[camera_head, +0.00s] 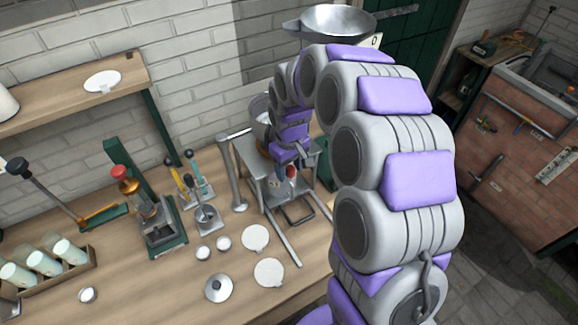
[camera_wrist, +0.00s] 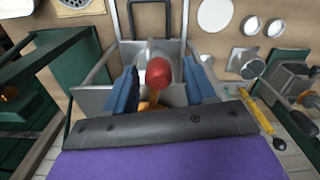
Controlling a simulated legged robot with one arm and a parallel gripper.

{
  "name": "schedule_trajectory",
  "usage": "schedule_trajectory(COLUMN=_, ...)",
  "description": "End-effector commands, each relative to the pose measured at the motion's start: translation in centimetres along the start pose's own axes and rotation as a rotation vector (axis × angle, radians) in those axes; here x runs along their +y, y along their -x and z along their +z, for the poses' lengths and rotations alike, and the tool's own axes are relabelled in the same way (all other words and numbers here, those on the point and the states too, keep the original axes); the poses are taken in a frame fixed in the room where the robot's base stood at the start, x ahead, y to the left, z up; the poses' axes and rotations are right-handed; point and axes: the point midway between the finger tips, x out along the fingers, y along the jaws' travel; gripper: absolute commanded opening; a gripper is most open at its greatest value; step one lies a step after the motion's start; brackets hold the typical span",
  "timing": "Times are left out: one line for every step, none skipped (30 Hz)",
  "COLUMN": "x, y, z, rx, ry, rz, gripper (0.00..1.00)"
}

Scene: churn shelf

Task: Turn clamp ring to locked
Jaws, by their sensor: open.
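My gripper (camera_head: 296,160) reaches down over a grey metal stand (camera_head: 262,180) on the bench in the head view. In the wrist view my gripper (camera_wrist: 160,78) is open, with a blue finger on each side of a red knob (camera_wrist: 158,72). The knob sits between the fingers, with visible gaps on both sides. A brass-coloured piece (camera_wrist: 150,104) shows below the knob, partly hidden by my gripper. The red knob also shows small in the head view (camera_head: 291,171). I cannot clearly make out the clamp ring or its lock position.
A green press with a red knob (camera_head: 121,173) stands left on the bench. White discs (camera_head: 256,238), small cups and a metal lid (camera_head: 218,288) lie in front. A wide metal bowl (camera_head: 338,20) is above, behind my arm.

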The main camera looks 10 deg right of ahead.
Motion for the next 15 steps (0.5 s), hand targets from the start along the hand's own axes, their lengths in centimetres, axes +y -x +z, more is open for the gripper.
schedule_trajectory(x=0.0, y=0.0, z=0.0, rx=0.0, ry=0.0, rz=0.0, gripper=0.55)
schedule_trajectory(x=0.0, y=0.0, z=0.0, rx=0.0, ry=0.0, rz=0.0, gripper=0.55)
schedule_trajectory(x=0.0, y=0.2, z=0.0, rx=0.0, ry=0.0, rz=0.0, gripper=0.55)
schedule_trajectory(x=0.0, y=0.3, z=0.0, rx=0.0, ry=0.0, rz=0.0, gripper=0.55)
schedule_trajectory(x=0.0, y=0.6, z=0.0, rx=0.001, ry=0.0, rz=0.0, gripper=0.55)
schedule_trajectory(x=0.0, y=1.0, z=-0.1, rx=0.002, ry=0.0, rz=0.001, gripper=0.55)
schedule_trajectory(x=0.1, y=1.4, z=-0.1, rx=0.004, ry=0.0, rz=0.001, gripper=0.55)
schedule_trajectory(x=0.1, y=1.9, z=-0.1, rx=0.005, ry=0.0, rz=0.002, gripper=0.55)
schedule_trajectory(x=0.1, y=2.6, z=-0.1, rx=0.006, ry=0.0, rz=0.002, gripper=0.55)
schedule_trajectory(x=0.0, y=3.2, z=-0.1, rx=0.005, ry=0.0, rz=0.002, gripper=0.55)
schedule_trajectory(x=0.0, y=3.9, z=-0.1, rx=0.004, ry=0.0, rz=0.002, gripper=0.55)
schedule_trajectory(x=0.0, y=4.8, z=-0.1, rx=0.004, ry=0.001, rz=0.003, gripper=0.55)
schedule_trajectory(x=0.0, y=5.5, z=-0.1, rx=0.005, ry=0.001, rz=0.003, gripper=0.55)
schedule_trajectory(x=0.0, y=6.2, z=-0.1, rx=0.006, ry=0.001, rz=0.003, gripper=0.55)
schedule_trajectory(x=0.0, y=7.1, z=-0.1, rx=0.004, ry=0.0, rz=0.003, gripper=0.55)
